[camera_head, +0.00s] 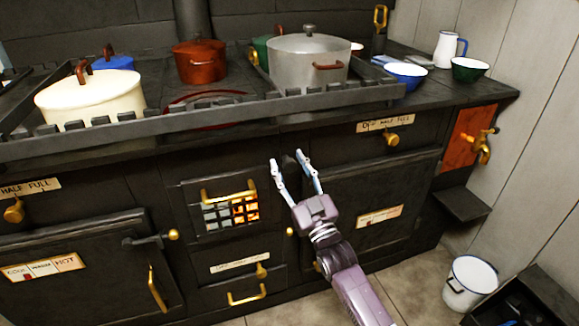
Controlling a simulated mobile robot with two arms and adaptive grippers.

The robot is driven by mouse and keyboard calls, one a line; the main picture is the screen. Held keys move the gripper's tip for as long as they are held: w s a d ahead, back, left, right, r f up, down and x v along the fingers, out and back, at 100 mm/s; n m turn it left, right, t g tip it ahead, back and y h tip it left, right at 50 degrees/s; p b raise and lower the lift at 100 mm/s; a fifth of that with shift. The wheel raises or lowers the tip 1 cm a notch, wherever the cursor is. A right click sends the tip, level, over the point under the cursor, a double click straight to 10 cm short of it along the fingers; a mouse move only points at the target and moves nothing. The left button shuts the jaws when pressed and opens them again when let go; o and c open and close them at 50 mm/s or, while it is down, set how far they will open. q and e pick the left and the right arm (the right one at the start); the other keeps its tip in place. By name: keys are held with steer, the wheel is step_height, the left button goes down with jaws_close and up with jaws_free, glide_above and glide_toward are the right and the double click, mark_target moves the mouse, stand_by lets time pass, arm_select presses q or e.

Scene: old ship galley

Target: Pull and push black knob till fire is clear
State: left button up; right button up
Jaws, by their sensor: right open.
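My right gripper (287,160) reaches up from the bottom of the head view. It is open, with its two fingers pointing at the stove front. A dark rounded shape that looks like the black knob (289,165) shows between the fingertips, against the black front. I cannot tell whether the fingers touch it. Left of the gripper is the fire grate (231,213), under a brass handle (229,193). Orange flames show in its right openings; the left openings look grey. My left gripper is not in view.
A rail (200,118) runs along the stove top. Behind it stand a cream pot (90,98), a red pot (199,64) and a grey pot (308,66). A brass tap (479,146) sticks out at the right. A white bucket (468,285) stands on the floor.

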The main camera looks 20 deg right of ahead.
steer(key=shift+c, duration=0.5)
jaws_close()
